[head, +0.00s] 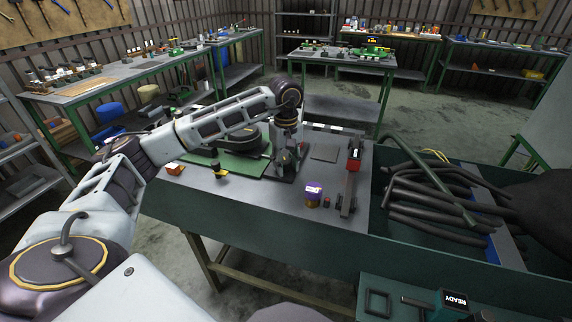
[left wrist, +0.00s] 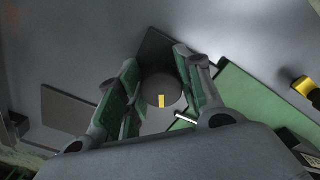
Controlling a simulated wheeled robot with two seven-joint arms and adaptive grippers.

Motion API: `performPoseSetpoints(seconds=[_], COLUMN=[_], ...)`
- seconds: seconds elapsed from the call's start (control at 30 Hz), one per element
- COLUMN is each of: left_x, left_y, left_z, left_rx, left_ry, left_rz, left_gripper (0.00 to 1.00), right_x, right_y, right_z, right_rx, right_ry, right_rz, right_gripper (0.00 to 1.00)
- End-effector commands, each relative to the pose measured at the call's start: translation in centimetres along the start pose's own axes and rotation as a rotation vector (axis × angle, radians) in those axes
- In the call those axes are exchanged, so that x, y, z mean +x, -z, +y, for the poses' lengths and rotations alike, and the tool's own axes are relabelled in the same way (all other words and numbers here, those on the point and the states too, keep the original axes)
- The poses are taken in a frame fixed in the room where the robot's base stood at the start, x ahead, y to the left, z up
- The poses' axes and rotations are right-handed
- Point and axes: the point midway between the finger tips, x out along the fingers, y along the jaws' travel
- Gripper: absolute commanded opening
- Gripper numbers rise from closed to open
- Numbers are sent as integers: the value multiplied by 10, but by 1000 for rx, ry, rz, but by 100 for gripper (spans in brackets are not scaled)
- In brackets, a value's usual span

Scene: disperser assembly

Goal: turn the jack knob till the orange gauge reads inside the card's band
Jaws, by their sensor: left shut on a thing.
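My left gripper (head: 287,172) points down over the workbench in the head view. In the left wrist view its two green-padded fingers (left wrist: 160,95) are shut around a dark round knob (left wrist: 160,82) with a yellow mark on its near side. The knob sits over a dark base plate (left wrist: 153,48). In the head view the gripper mostly hides the knob. A small orange-and-white block (head: 174,169) stands at the bench's left; I cannot tell whether it is the gauge. No gauge reading or card band is legible. My right gripper is not in view.
A green mat (head: 228,164) lies left of the gripper, with a yellow-and-black piece (head: 219,169) near it. A purple-and-yellow object (head: 313,194) and a red-topped fixture (head: 354,158) stand to the right. Dark hoses (head: 435,195) fill the right-hand bin.

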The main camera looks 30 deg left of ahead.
Motion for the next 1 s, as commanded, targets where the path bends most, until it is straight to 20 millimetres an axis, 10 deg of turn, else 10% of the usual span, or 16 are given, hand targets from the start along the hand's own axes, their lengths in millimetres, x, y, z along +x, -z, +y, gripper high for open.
performPoseSetpoints(seconds=[0.5, 0.53, 0.7, 1.0], left_x=[-3, -3, -2, -1], left_y=[2, 2, 1, 0], left_z=[1, 1, 0, 0], left_rx=[24, 24, 24, 25], left_ry=[-6, -6, -4, -1], left_rz=[4, 4, 3, 1], left_gripper=[12, 37, 58, 58], right_x=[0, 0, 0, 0], right_y=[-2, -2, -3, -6], right_z=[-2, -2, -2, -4], right_rx=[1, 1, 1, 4], right_ry=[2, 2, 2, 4], right_rz=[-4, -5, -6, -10], right_gripper=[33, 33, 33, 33])
